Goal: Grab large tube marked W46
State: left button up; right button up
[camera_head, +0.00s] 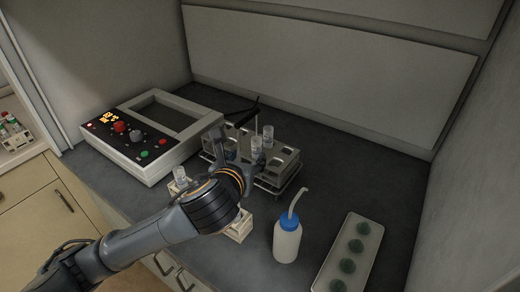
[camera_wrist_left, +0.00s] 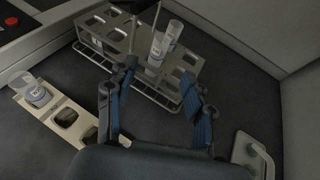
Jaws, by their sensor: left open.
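Two clear tubes with white labels stand in a grey metal rack (camera_head: 285,160). One tube (camera_head: 268,135) is farther back and the other tube (camera_head: 256,146) is nearer. Both also show in the left wrist view, one tube (camera_wrist_left: 173,36) right of the other tube (camera_wrist_left: 156,46). The label writing is too small to read, so I cannot tell which is W46. My left gripper (camera_wrist_left: 160,92) is open and empty, its two blue-padded fingers apart, pointing toward the rack. In the head view the left gripper (camera_head: 225,150) is in front of the rack and hides part of it.
A control box (camera_head: 150,135) with knobs stands at left. A wash bottle (camera_head: 287,240) with a blue cap and a tray (camera_head: 365,235) with green round items are at right. Walls close the back and right.

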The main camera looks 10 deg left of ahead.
aim_at(255, 146)
pick_arm(q)
jog(key=x, duration=0.5)
jog(key=shift+w, duration=0.15)
jog(key=shift+x, duration=1.05)
jog(key=shift+p+x, duration=0.45)
jog(key=shift+x, duration=1.85)
jog(key=shift+w+f, duration=0.25)
jog(key=shift+c, duration=0.2)
grip_shut()
pick_arm(e)
jog(key=s, duration=0.1)
jog(key=s+r, duration=0.1)
jog(key=s, duration=0.1)
jog(key=shift+s+d, duration=0.15)
jog(key=shift+s, duration=0.1)
